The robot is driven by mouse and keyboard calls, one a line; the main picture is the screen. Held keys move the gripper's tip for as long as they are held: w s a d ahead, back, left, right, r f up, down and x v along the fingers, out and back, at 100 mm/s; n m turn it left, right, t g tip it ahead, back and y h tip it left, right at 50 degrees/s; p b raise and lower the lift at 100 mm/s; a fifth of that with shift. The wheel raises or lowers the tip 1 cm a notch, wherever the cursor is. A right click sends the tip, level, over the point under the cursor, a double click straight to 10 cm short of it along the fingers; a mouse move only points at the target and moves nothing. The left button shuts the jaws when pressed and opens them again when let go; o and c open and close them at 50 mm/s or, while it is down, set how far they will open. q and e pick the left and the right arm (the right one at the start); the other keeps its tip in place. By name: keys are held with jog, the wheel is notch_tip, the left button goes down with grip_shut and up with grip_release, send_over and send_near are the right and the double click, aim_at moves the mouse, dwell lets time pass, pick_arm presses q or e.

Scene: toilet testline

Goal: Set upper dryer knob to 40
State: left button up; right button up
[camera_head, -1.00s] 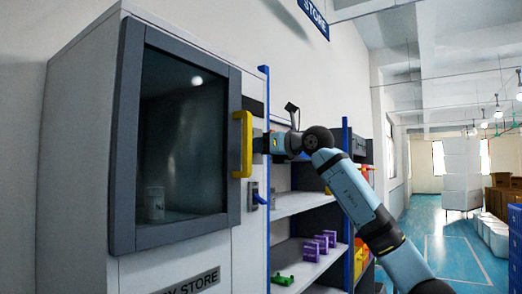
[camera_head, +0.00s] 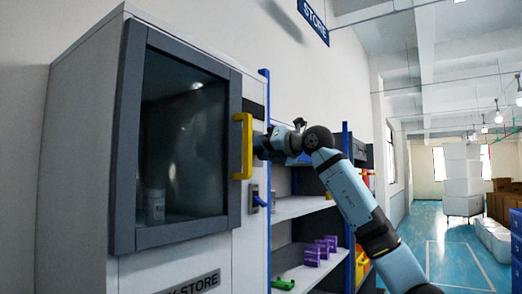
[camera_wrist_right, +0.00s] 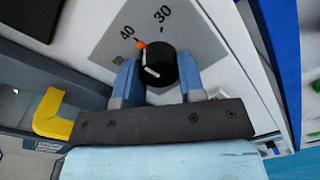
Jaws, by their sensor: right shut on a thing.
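The black dryer knob (camera_wrist_right: 161,68) shows in the right wrist view on a grey dial plate (camera_wrist_right: 195,50). The knob has a white line, and an orange mark at its edge lies by the printed 40. The 30 is printed to the right of the 40. My right gripper (camera_wrist_right: 160,85) is shut on the knob, with one blue finger on either side. In the head view my right gripper (camera_head: 262,146) reaches the dryer cabinet (camera_head: 186,250) just right of its yellow door handle (camera_head: 243,146). The knob is hidden there. My left gripper is out of view.
The dryer's glass door (camera_head: 182,140) is closed, with a small bottle behind it. The yellow handle also shows in the wrist view (camera_wrist_right: 52,118), left of my gripper. Shelves (camera_head: 300,207) with purple boxes (camera_head: 318,252) stand right of the cabinet. Open blue floor lies farther right.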

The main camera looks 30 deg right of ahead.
dwell(0.3)
jog(key=o, duration=0.9)
jog(key=b+v, duration=0.4)
jog(key=v, duration=0.9)
jog(key=shift+s+d, duration=0.15)
jog(key=shift+s, duration=0.25)
